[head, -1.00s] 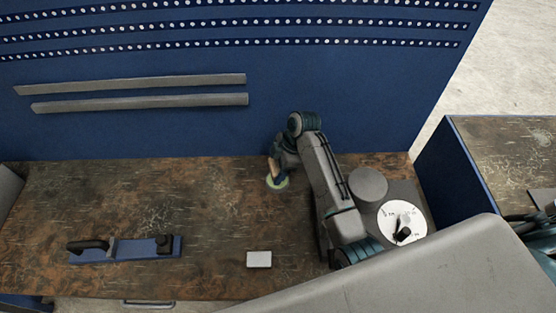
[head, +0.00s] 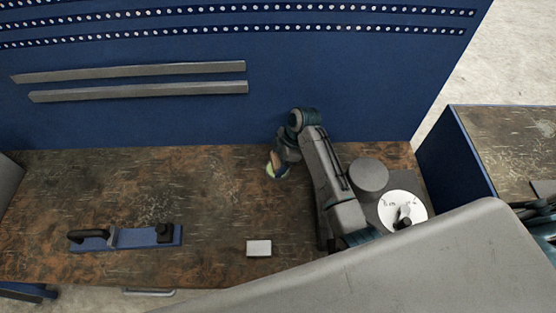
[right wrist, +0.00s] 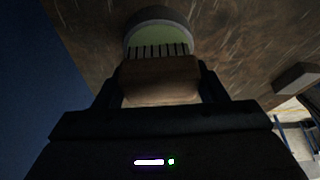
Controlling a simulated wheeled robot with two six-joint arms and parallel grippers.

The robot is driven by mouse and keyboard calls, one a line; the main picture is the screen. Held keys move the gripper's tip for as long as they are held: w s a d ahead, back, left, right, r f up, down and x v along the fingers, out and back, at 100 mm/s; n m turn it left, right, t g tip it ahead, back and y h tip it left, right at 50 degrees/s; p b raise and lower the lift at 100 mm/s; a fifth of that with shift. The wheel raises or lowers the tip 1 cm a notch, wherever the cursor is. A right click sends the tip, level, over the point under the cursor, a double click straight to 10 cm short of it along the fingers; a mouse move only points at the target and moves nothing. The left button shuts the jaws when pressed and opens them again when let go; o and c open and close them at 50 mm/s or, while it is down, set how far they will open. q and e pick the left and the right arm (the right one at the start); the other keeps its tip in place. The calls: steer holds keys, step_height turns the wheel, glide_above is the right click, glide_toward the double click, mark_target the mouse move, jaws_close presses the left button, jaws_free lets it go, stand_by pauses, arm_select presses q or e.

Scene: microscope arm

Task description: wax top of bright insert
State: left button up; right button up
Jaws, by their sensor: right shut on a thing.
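My right gripper (head: 275,166) is low over the back of the bench, below the bent arm. It is shut on a wooden-backed brush (right wrist: 160,75) with a row of dark bristles. Just beyond the bristles in the right wrist view is a round pale-green disc (right wrist: 157,18) with a grey rim; whether they touch I cannot tell. The disc shows partly in the head view (head: 269,172), with the gripper covering much of it. A small bright block (head: 259,248) lies at the bench's front; I cannot tell whether it is the insert. My left gripper is out of view.
A blue tool with a black handle (head: 125,238) lies at the bench's left. A grey cylinder (head: 369,175) and a white disc with a black knob (head: 402,209) stand on the right. A blue pegboard wall (head: 180,120) closes the back. The middle bench is clear.

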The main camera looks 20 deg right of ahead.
mark_target(278, 159)
steer(key=shift+s+f, duration=0.1)
steer(key=shift+f, duration=0.45)
stand_by(1.9)
steer(key=shift+r, duration=0.1)
steer(key=shift+r, duration=3.45)
